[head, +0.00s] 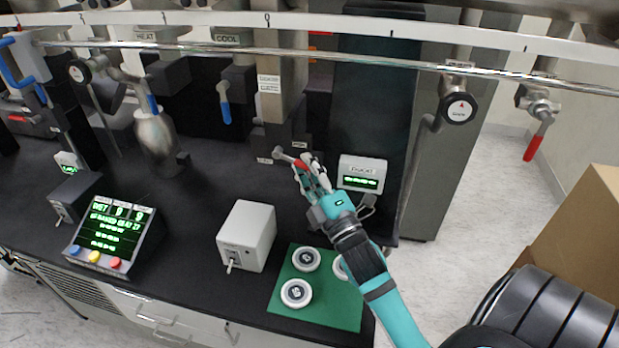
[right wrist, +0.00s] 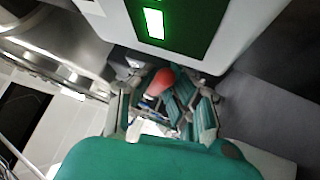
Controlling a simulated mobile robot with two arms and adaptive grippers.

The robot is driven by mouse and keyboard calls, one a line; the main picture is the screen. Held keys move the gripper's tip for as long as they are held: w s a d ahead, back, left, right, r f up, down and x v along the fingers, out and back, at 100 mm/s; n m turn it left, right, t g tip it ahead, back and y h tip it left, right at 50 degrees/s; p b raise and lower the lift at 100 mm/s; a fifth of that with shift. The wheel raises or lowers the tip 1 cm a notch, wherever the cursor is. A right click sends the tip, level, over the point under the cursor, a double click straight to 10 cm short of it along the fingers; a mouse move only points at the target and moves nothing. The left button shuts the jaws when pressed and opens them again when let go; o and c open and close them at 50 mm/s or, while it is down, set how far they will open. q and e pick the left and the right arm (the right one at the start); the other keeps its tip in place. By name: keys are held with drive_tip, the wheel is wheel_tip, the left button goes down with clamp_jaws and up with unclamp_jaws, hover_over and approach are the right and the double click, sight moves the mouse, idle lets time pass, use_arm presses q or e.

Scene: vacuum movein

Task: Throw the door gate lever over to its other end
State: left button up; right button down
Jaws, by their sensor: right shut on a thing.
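The door gate lever (head: 285,156) is a short metal arm with a red grip, low on the front of the grey column at the back of the bench. My right gripper (head: 311,173) is shut around its red grip. In the right wrist view the red grip (right wrist: 160,82) sits between the fingers of the right gripper (right wrist: 165,105), which partly cover it. The lever points right and slightly toward me in the head view. My left gripper is not in view.
A white box with a green display (head: 361,174) stands just right of the gripper. A grey switch box (head: 246,236), a green mat (head: 335,309) with white round pieces and a display console (head: 110,236) are nearer. A metal rail (head: 330,57) crosses above.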

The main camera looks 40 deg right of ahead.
drive_tip(key=shift+w+f+m+t+h+b, duration=0.1)
drive_tip(key=shift+f+m+t+h+b, duration=0.3)
drive_tip(key=shift+f+m+h+b, duration=0.45)
drive_tip(key=shift+a+r+m+t+b, duration=0.15)
drive_tip(key=shift+r+m+t+b, duration=0.2)
drive_tip(key=shift+b, duration=0.2)
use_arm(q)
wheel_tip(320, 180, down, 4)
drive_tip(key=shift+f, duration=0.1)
use_arm(e)
drive_tip(key=shift+w+r, duration=0.1)
drive_tip(key=c, duration=1.3)
unclamp_jaws()
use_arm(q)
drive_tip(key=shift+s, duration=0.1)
use_arm(e)
drive_tip(key=v, duration=0.7)
drive_tip(key=shift+s, duration=0.3)
